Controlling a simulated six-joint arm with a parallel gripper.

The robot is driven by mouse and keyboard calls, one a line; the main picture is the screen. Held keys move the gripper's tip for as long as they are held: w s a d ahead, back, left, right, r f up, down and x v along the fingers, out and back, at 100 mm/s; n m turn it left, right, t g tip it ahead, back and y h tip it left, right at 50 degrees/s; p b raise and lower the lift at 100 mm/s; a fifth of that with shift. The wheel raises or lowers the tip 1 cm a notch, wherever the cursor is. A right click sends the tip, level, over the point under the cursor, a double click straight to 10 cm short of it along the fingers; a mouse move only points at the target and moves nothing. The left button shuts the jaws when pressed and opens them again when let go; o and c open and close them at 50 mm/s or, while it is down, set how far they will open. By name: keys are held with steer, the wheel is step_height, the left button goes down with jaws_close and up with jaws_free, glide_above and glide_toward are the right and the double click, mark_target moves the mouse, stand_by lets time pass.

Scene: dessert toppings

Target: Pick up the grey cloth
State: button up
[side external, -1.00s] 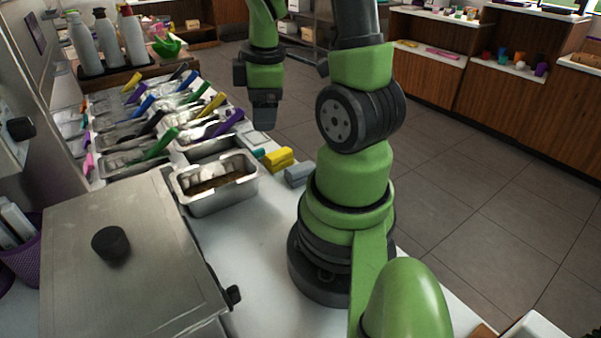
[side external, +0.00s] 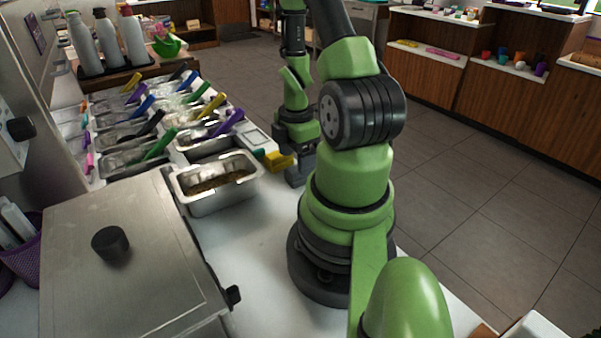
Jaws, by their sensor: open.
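My gripper (side external: 299,168) points down at the counter's right edge, just left of my arm's base. It is open and at the spot of the grey cloth. The cloth is mostly or wholly hidden there, and I cannot make out its outline or whether the fingers touch it. A yellow folded cloth (side external: 279,161) lies close on the left of my gripper.
A metal pan of brown topping (side external: 217,187) stands left of the cloths. Several topping trays with coloured handles (side external: 150,144) fill the back left. A steel lid with a black knob (side external: 125,262) covers the front left. White counter (side external: 262,262) is bare in the middle.

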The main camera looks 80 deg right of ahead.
steer(key=shift+s+d+f, duration=0.1)
steer(key=shift+d+f, duration=0.05)
steer(key=shift+f, duration=0.95)
steer(key=shift+d+f, duration=0.15)
steer(key=shift+f, duration=0.9)
steer(key=c, duration=1)
steer(key=shift+r, duration=0.1)
step_height(320, 180, up, 10)
steer(key=shift+f, duration=0.1)
